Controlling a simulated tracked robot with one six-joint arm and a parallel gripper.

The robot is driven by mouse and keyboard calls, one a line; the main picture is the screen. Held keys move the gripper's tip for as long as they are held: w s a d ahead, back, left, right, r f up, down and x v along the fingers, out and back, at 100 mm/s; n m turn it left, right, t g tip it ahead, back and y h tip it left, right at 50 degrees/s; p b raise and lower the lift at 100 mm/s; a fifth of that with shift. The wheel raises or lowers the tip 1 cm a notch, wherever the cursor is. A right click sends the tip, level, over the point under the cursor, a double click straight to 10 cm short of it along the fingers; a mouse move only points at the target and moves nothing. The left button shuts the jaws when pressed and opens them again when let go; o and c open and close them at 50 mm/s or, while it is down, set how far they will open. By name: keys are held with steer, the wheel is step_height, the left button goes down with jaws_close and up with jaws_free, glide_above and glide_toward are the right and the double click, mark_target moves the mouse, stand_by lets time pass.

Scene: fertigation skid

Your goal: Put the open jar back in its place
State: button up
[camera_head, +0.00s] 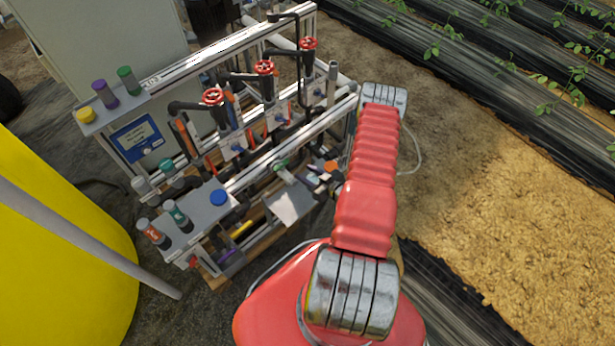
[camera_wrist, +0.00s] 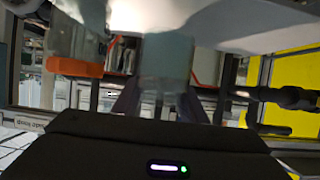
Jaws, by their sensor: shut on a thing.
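In the wrist view, a pale grey-teal, see-through cylinder, which looks like the jar (camera_wrist: 165,58), stands between my fingers. My gripper (camera_wrist: 160,100) is shut on it. Its upper end runs under a broad pale surface, so I cannot see whether it has a lid. In the head view my gripper is mostly hidden behind my red arm near the skid's right end, and the held jar cannot be made out.
A blue cap (camera_head: 218,197) lies on the lower shelf. Yellow (camera_head: 86,115), purple (camera_head: 104,94) and green (camera_head: 128,80) caps line the upper left shelf. Red valve wheels (camera_head: 264,68) and pipes crowd the frame. A yellow tank (camera_head: 60,250) stands at left. Bare soil lies at right.

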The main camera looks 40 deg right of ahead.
steer(key=shift+f, duration=1.15)
steer(key=o, duration=1.2)
steer(key=shift+v, duration=6.05)
steer(key=shift+w+r, duration=0.1)
